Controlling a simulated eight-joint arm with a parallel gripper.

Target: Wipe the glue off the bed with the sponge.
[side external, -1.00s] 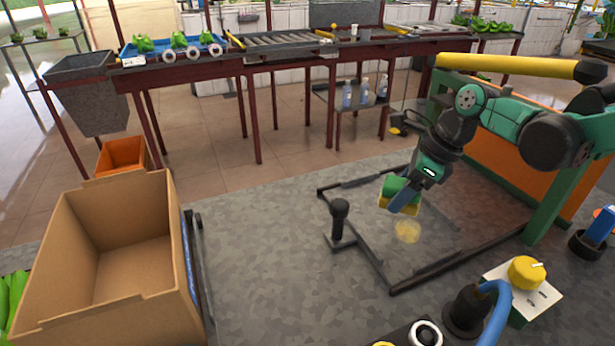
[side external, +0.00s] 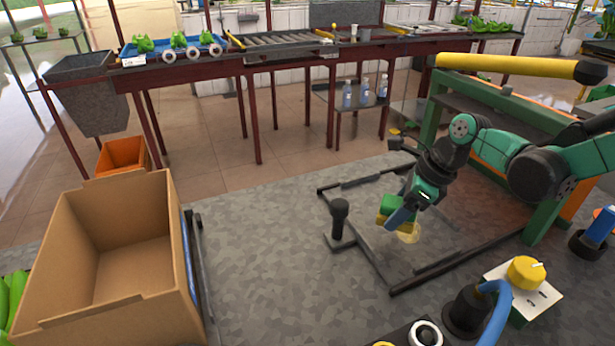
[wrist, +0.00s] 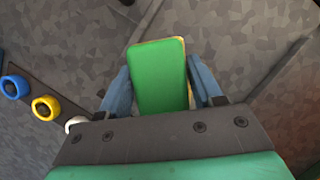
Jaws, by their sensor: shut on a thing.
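The sponge is green on one side and yellow on the other. In the side external view the sponge (side external: 393,208) is held low over the framed grey bed (side external: 440,235). My gripper (side external: 398,213) is shut on it. The glue (side external: 409,233) is a round pale yellow patch on the bed, just below and right of the sponge and partly hidden by it. I cannot tell whether the sponge touches the bed. In the wrist view the sponge (wrist: 158,75) sits between the two blue fingers of my gripper (wrist: 160,90), its green side showing; no glue shows there.
A black upright post (side external: 339,218) stands at the left edge of the bed frame. An open cardboard box (side external: 120,260) stands at the left. A yellow-knobbed control box (side external: 524,290) is at the front right. The grey surface between box and frame is clear.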

